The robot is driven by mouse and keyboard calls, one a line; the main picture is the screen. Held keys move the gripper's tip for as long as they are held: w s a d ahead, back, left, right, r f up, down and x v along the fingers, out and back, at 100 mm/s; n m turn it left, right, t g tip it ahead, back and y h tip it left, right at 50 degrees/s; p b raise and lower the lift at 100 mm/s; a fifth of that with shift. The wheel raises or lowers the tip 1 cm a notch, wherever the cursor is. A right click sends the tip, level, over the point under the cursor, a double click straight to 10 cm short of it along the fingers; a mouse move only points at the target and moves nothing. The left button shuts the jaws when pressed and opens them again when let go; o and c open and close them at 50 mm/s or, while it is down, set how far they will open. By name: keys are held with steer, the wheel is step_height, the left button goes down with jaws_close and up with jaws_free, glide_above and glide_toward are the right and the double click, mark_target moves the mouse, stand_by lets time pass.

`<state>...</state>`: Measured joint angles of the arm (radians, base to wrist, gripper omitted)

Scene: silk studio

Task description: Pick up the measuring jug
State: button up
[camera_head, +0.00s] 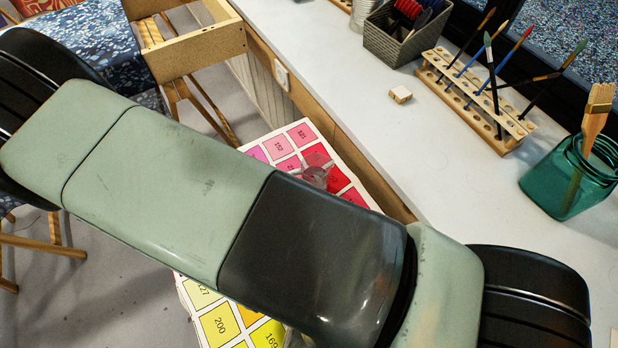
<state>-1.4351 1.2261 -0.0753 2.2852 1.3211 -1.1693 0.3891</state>
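I cannot make out a measuring jug for certain. A small clear object (316,177) shows just above my arm, over the red squares of a colour chart (356,187); most of it may be hidden, and I cannot tell what it is. My own green and black arm crosses the picture from upper left to lower right and covers the middle of the chart. My gripper is not in view.
A teal glass jar (561,176) with a brush stands on the white counter (450,165) at right. A wooden brush rack (476,100), a grey basket (396,40) and a small wooden block (400,94) stand further back. A wooden-legged stool (42,244) is at left.

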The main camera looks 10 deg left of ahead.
jaws_close()
steer(key=shift+r, duration=0.15)
stand_by(0.4)
